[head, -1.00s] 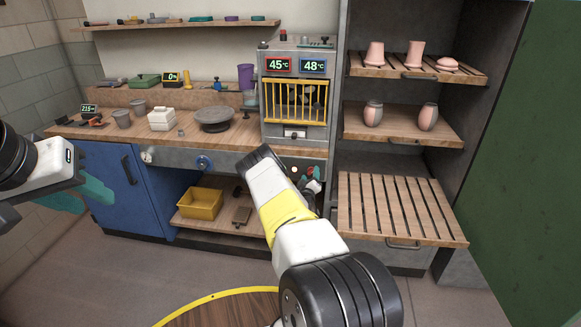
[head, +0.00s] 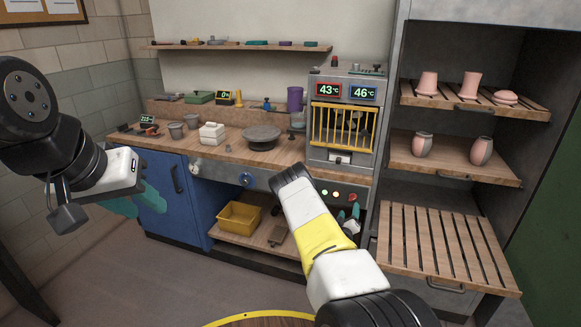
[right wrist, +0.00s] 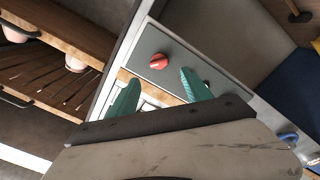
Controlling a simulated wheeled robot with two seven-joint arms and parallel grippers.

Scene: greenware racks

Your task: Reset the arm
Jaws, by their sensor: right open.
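My right arm reaches in from the bottom of the head view. My right gripper (head: 346,216) is partly hidden behind its own arm, low in front of the dryer cabinet. In the right wrist view its two green fingers (right wrist: 159,92) stand apart with nothing between them. A red knob (right wrist: 160,61) on a grey panel lies beyond the fingers. My left gripper (head: 140,200) is at the left of the head view, in front of the blue cabinet door (head: 165,200). Its green fingers are partly hidden by the wrist, so its opening does not show clearly.
The slatted rack shelves (head: 440,250) stand at right with pink greenware. The dryer cabinet (head: 345,120) reads 43 and 46 degrees. The wooden bench holds a wheel (head: 262,135), a white box (head: 212,133) and cups. A yellow bin (head: 239,218) sits below.

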